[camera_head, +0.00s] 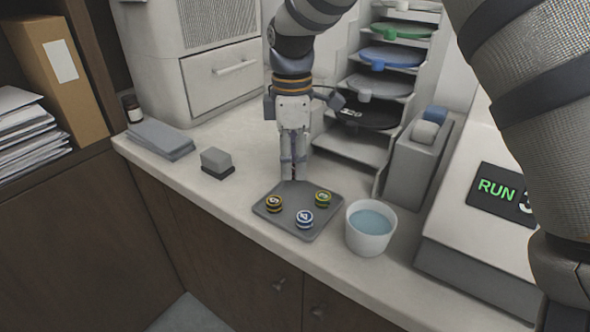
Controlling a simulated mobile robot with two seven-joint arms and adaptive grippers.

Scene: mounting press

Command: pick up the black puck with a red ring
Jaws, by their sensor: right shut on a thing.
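My right gripper (292,178) points down at the back corner of a dark grey tray (284,225). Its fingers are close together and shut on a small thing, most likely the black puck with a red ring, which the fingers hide. I cannot see any red ring, or tell whether the thing touches the tray. Three other black pucks lie on the tray: one with an orange ring (274,203) at left, one with a blue ring (305,218) in front, one with a yellow-green ring (323,198) at right. My left gripper is not in view.
A white cup of bluish liquid (370,228) stands right of the tray. The press with a RUN display (497,190) is at the right. A rack of coloured discs (380,85) stands behind.

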